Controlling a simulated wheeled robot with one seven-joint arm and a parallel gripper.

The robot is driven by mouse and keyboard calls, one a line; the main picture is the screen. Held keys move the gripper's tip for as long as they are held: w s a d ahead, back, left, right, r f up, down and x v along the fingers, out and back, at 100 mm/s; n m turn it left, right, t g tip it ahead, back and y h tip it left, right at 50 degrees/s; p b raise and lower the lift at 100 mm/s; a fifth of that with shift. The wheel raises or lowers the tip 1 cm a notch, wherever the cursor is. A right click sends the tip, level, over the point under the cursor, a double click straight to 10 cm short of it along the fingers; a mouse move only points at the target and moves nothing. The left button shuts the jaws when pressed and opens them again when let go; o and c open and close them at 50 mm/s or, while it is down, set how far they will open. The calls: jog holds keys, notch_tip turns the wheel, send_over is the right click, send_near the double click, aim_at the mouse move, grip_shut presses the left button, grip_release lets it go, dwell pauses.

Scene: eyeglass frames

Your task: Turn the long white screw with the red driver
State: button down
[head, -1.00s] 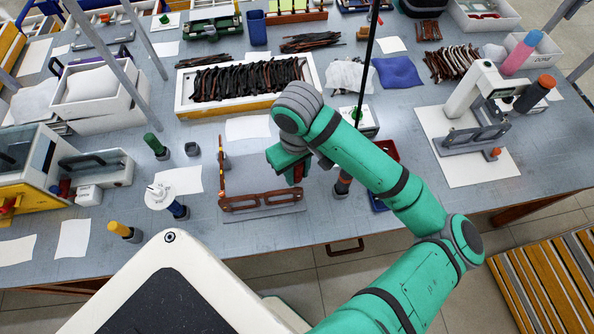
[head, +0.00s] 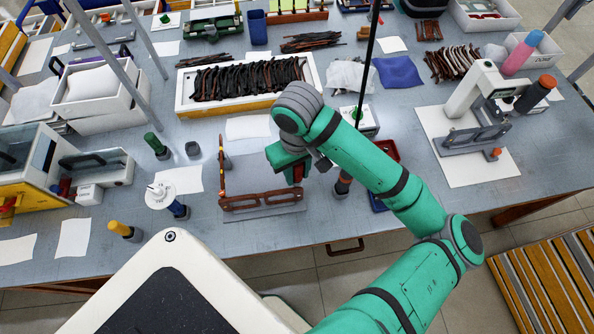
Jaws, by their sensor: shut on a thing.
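A brown eyeglass frame front (head: 262,199) lies on a grey mat (head: 290,210) near the table's front edge. One temple (head: 221,165) stands up from its left end, pointing away from me. My gripper (head: 291,172) is just above the mat, at the right end of the frame. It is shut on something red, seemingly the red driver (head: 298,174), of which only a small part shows. The gripper's own body and arm hide its fingertips and most of the driver. The long white screw is too small or hidden to make out.
A dark bottle-like tool (head: 343,184) stands close right of my gripper, before a red-and-blue tray (head: 386,152). A white tray of dark temples (head: 247,85) lies behind. A white-topped dispenser (head: 160,194) and a yellow-handled tool (head: 124,231) stand left.

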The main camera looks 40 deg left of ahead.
jog(key=shift+r, duration=3)
